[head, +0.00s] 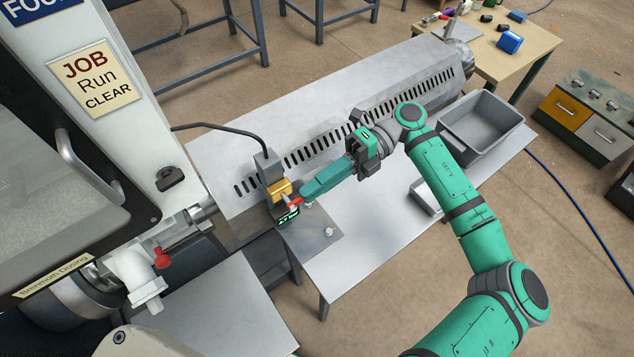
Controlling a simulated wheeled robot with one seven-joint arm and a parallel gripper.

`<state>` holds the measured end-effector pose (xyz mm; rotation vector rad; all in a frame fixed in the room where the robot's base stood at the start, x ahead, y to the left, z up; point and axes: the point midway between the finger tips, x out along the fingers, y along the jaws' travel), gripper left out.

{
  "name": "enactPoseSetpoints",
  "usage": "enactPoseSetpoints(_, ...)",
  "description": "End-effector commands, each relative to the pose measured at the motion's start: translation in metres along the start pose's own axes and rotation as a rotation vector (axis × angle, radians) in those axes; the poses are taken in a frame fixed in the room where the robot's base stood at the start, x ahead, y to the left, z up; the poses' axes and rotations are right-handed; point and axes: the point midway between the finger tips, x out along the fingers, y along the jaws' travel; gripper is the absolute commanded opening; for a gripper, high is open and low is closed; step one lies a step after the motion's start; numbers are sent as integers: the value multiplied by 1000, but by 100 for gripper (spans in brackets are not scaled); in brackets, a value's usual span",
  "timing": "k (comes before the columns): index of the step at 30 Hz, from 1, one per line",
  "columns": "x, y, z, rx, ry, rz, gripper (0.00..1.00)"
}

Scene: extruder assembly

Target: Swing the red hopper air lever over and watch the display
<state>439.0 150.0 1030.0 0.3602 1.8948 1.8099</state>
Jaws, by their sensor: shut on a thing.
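The red lever (294,202) sits at the brass-coloured valve body (281,187) on a small grey block in the middle of the head view. My gripper (304,196) reaches in from the right, and its teal fingers are shut on the lever's end. The fingers hide part of the lever. A small dark display (288,218) with green characters lies just below the lever. Its characters are too small to read.
Another red handle (161,258) is on the white pipe at left. A black cable (215,126) runs to the valve block. A long grey slotted housing (310,110) lies behind my arm. A grey bin (480,125) stands on the bench at right; the bench front is mostly clear.

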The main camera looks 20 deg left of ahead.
Motion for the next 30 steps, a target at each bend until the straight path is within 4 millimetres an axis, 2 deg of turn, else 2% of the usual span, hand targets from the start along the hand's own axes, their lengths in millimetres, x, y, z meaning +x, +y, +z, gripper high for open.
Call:
enactPoseSetpoints(12, 0, -10, 1, 1, -3, 165, 0)
enactPoseSetpoints(27, 0, -12, 0, 2, -4, 182, 0)
enactPoseSetpoints(28, 0, -12, 0, 2, -4, 182, 14)
enactPoseSetpoints(30, 0, -12, 0, 2, -3, 182, 30)
